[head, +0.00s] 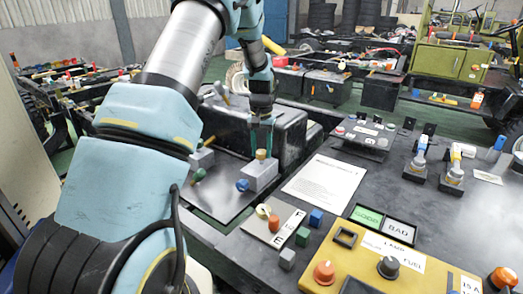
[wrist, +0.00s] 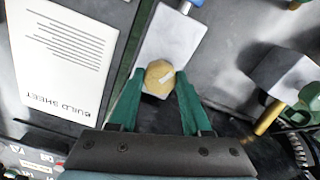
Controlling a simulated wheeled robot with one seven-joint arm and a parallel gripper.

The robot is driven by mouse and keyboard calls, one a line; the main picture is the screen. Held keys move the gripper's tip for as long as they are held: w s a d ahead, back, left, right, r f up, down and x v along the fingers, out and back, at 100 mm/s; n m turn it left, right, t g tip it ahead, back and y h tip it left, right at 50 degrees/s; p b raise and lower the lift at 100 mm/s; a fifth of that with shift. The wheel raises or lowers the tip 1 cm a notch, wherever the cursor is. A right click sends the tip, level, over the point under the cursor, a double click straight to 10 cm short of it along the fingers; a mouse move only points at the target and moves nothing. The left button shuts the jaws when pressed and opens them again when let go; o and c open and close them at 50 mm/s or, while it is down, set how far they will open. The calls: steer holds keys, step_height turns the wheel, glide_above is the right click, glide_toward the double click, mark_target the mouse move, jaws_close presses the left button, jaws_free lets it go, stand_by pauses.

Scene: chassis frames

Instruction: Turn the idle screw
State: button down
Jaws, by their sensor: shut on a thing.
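A brass hex-shaped screw (head: 261,154) with a pale slot mark stands on top of a grey block (head: 262,178). The block has a blue knob (head: 242,185) on its side. My gripper (head: 262,148) reaches down from above with green fingers. In the wrist view, the screw (wrist: 159,76) sits between the fingers of my gripper (wrist: 159,80), which is shut on it. The grey block (wrist: 172,40) extends beyond the screw there. The screw's lower part is hidden.
A second grey block (head: 203,157) with a green knob (head: 198,174) stands to the left. A build sheet (head: 322,183) lies to the right. A yellow control box (head: 390,265) and small coloured cubes are nearer. A black raised housing (head: 290,135) stands behind the block.

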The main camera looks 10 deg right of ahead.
mark_target(261, 151)
steer(key=shift+c, duration=1.8)
jaws_free()
step_height(261, 151, up, 11)
steer(key=b, duration=0.2)
steer(key=shift+f, duration=0.1)
steer(key=s+a+f+n, duration=0.1)
steer(key=s+a+n, duration=0.1)
steer(key=s+a, duration=0.8)
steer(key=s+a+f+n+t, duration=0.1)
steer(key=s+a+n, duration=0.1)
steer(key=s+a, duration=0.9)
steer(key=shift+s+f+t+p, duration=0.3)
steer(key=shift+s+p, duration=0.15)
steer(key=shift+s, duration=0.2)
